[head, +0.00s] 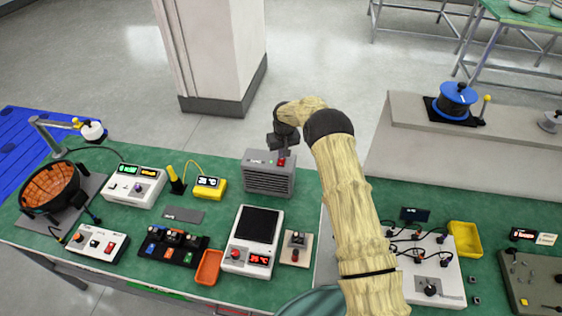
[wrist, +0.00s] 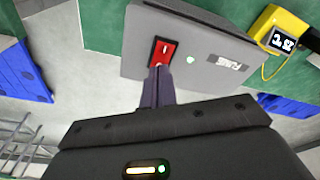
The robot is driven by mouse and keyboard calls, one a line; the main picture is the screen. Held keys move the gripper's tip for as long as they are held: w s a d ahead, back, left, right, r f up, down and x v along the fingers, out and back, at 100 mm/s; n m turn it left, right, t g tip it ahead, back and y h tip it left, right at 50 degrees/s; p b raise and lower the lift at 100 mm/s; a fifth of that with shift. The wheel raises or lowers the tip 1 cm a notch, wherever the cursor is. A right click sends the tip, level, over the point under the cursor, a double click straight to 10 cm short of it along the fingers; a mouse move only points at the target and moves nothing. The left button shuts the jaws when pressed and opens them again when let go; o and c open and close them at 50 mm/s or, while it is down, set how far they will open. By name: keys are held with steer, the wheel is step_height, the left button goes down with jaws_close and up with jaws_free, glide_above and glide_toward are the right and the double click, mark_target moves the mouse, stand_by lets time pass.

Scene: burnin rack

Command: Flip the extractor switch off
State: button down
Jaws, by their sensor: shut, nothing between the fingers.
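The extractor (head: 268,180) is a grey box with a slatted front, at the back edge of the green bench in the head view. Its top also shows in the wrist view (wrist: 205,65), with a label that seems to read "FUME". Its red rocker switch (wrist: 163,52) sits on the top, next to a lit green lamp (wrist: 190,59). The switch also shows in the head view (head: 281,162). My gripper (head: 283,152) is shut and empty, above the switch. In the wrist view my fingertips (wrist: 158,72) overlap the switch's near end; I cannot tell whether they touch.
A yellow meter (head: 208,187) stands left of the extractor. A white hotplate with a dark top (head: 254,222) stands in front of it. A white pillar (head: 215,50) rises behind the bench. My arm crosses the bench to the right of the extractor.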

steer(key=shift+f, duration=0.3)
steer(key=shift+r, duration=0.1)
steer(key=shift+r+p, duration=1.05)
steer(key=shift+r, duration=2.4)
